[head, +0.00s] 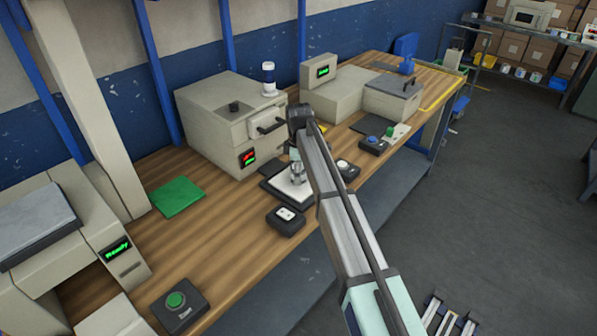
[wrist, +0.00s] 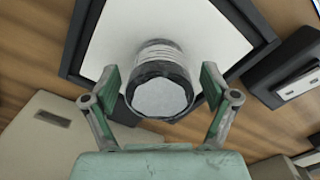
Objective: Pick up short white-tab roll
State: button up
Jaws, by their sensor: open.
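A short roll (wrist: 160,88) with a pale grey round end, a dark rim and a whitish wound side stands on a white pad with a dark frame (wrist: 68,60). No tab can be made out on it. My gripper (wrist: 160,78) is open, with one green-grey finger on each side of the roll and a gap on both sides. In the head view my gripper (head: 297,170) is low over the dark-framed white pad (head: 270,187); the roll cannot be told apart from the fingers there.
A control box with a white switch (head: 287,217) sits just in front of the pad, and another box (head: 347,168) to its right. A beige machine (head: 232,125) stands behind. A green mat (head: 178,196) lies left, with bare wood around it.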

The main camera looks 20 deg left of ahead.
jog(key=shift+f, duration=0.1)
jog(key=c, duration=1.4)
jog(key=shift+c, duration=0.3)
